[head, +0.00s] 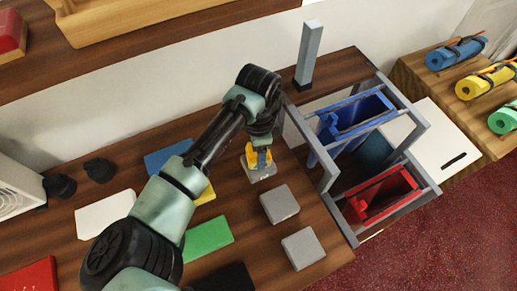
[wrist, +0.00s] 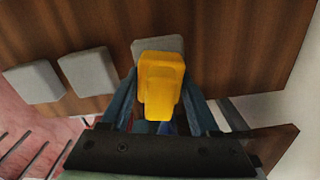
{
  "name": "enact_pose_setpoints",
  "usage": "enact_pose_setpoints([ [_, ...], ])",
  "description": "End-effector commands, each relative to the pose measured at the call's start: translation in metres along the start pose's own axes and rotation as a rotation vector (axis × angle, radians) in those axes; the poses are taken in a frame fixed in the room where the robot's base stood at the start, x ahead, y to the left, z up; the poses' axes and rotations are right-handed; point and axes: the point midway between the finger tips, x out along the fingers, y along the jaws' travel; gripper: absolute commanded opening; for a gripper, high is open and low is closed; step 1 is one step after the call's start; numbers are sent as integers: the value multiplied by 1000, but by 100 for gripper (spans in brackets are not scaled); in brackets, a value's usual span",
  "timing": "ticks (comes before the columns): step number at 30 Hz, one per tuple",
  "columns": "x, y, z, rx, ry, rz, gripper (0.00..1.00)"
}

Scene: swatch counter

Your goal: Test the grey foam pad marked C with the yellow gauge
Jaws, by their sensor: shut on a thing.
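The yellow gauge (head: 258,161) is between the fingers of my gripper (head: 262,147), which is shut on it. The gauge is at the farthest of three grey foam pads (head: 262,175); I cannot tell whether it touches or hovers just above. In the wrist view the gauge (wrist: 161,85) hides part of that pad (wrist: 152,45). The middle grey pad (head: 279,203) and the nearest grey pad (head: 303,248) lie uncovered in a row toward the counter's front edge. No letters are readable on the pads, so I cannot tell which is C.
Blue (head: 168,157), white (head: 104,213) and green (head: 208,238) swatches lie left of the pads, partly behind my arm. A grey rack with a blue bin (head: 357,118) and a red bin (head: 381,194) stands right. A grey post (head: 308,55) stands at the back.

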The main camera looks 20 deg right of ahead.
Motion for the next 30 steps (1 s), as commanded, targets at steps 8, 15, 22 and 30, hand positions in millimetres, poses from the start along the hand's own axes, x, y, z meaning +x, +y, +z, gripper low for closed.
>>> enact_pose_setpoints([
  [8, 3, 2, 0, 0, -2, 6, 18],
  [15, -11, 2, 0, 0, 0, 6, 18],
  [22, -32, 1, 0, -1, 0, 4, 18],
  [30, -54, 1, 0, 0, 1, 2, 18],
])
